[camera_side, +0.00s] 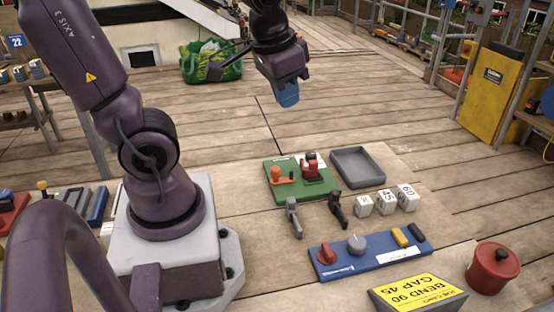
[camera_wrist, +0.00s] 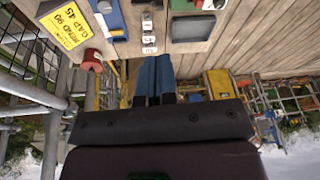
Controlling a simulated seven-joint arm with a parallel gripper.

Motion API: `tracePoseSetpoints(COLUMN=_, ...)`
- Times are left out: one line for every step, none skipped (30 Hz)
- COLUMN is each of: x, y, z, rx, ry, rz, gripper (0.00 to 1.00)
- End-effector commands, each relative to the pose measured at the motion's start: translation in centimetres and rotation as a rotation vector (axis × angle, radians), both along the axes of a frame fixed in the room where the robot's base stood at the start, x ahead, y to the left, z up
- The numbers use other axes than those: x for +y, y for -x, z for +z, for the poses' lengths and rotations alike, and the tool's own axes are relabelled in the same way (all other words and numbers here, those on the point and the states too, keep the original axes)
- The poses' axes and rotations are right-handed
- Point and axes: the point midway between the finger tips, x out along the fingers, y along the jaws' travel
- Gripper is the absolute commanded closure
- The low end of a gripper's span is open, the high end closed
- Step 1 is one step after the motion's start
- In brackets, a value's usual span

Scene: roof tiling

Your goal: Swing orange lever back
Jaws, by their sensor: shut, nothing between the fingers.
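The orange lever (camera_side: 281,174) is a small orange piece on the left part of a green board (camera_side: 273,190), which lies on the wooden work surface. A red and black device (camera_side: 311,165) stands on the board's right part. My gripper (camera_side: 287,96) is high above and behind the board, apart from everything, with blue fingers together and empty. In the wrist view the blue fingers (camera_wrist: 155,78) point toward the work surface. The orange lever cannot be made out in the wrist view.
A grey tray (camera_side: 358,168) lies right of the green board. Two dark grey levers or clamps (camera_side: 337,209), white number blocks (camera_side: 386,204), a blue panel with knobs (camera_side: 370,257), a red pot (camera_side: 492,268) and a yellow sign (camera_side: 419,294) stand nearer.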

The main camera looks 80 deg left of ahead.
Motion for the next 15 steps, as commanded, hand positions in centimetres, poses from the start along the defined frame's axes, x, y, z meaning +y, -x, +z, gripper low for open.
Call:
tracePoseSetpoints(x=2.9, y=-1.0, z=-0.9, rx=0.028, ry=-0.051, rz=0.036, gripper=1.00)
tracePoseSetpoints(x=4.8, y=-1.6, z=-1.3, rx=0.032, ry=-0.091, rz=0.048, gripper=1.00)
tracePoseSetpoints(x=7.3, y=-2.3, z=-1.8, rx=0.036, ry=-0.149, rz=0.058, gripper=1.00)
tracePoseSetpoints(x=9.2, y=-2.8, z=-2.2, rx=0.039, ry=-0.195, rz=0.060, gripper=1.00)
tracePoseSetpoints(x=11.2, y=-3.3, z=-2.5, rx=0.040, ry=-0.244, rz=0.057, gripper=1.00)
tracePoseSetpoints(x=13.8, y=-3.9, z=-3.0, rx=0.044, ry=-0.308, rz=0.047, gripper=1.00)
tracePoseSetpoints(x=15.8, y=-4.3, z=-3.3, rx=0.046, ry=-0.358, rz=0.031, gripper=1.00)
tracePoseSetpoints(x=17.7, y=-4.6, z=-3.7, rx=0.050, ry=-0.407, rz=0.009, gripper=1.00)
tracePoseSetpoints(x=20.2, y=-5.0, z=-4.2, rx=0.055, ry=-0.472, rz=-0.029, gripper=1.00)
tracePoseSetpoints(x=22.0, y=-5.3, z=-4.5, rx=0.059, ry=-0.518, rz=-0.065, gripper=1.00)
tracePoseSetpoints(x=23.7, y=-5.6, z=-5.0, rx=0.063, ry=-0.562, rz=-0.108, gripper=1.00)
tracePoseSetpoints(x=25.9, y=-5.9, z=-5.6, rx=0.070, ry=-0.614, rz=-0.175, gripper=1.00)
tracePoseSetpoints(x=27.4, y=-6.1, z=-6.1, rx=0.075, ry=-0.648, rz=-0.233, gripper=1.00)
tracePoseSetpoints(x=28.7, y=-6.2, z=-6.8, rx=0.082, ry=-0.674, rz=-0.298, gripper=1.00)
tracePoseSetpoints(x=30.2, y=-6.4, z=-7.7, rx=0.091, ry=-0.700, rz=-0.396, gripper=1.00)
